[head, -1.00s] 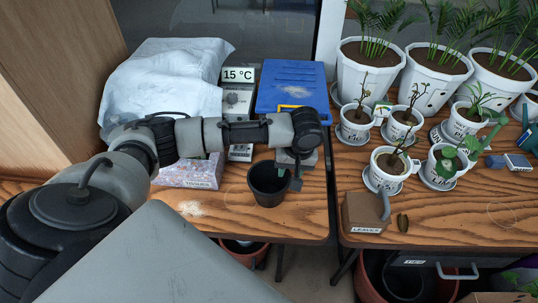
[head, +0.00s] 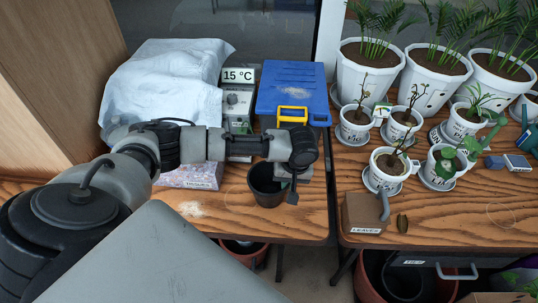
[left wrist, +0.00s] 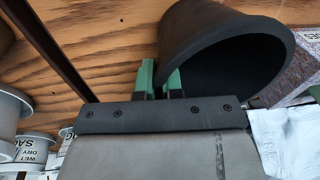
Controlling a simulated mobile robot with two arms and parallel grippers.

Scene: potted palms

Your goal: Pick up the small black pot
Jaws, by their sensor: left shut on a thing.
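The small black pot (head: 264,188) stands near the front right corner of the left wooden table in the head view. My left gripper (head: 291,187) is at the pot's right side. In the left wrist view the pot (left wrist: 225,50) shows its wide dark opening. My left gripper's green-padded fingers (left wrist: 160,80) are shut on the pot's wall at the rim, one finger inside and one outside. In the head view the pot seems to rest on the tabletop. My right gripper is not in view.
A gap separates this table from the right one, where a brown "LEAVES" box (head: 362,212) and several white potted plants stand.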

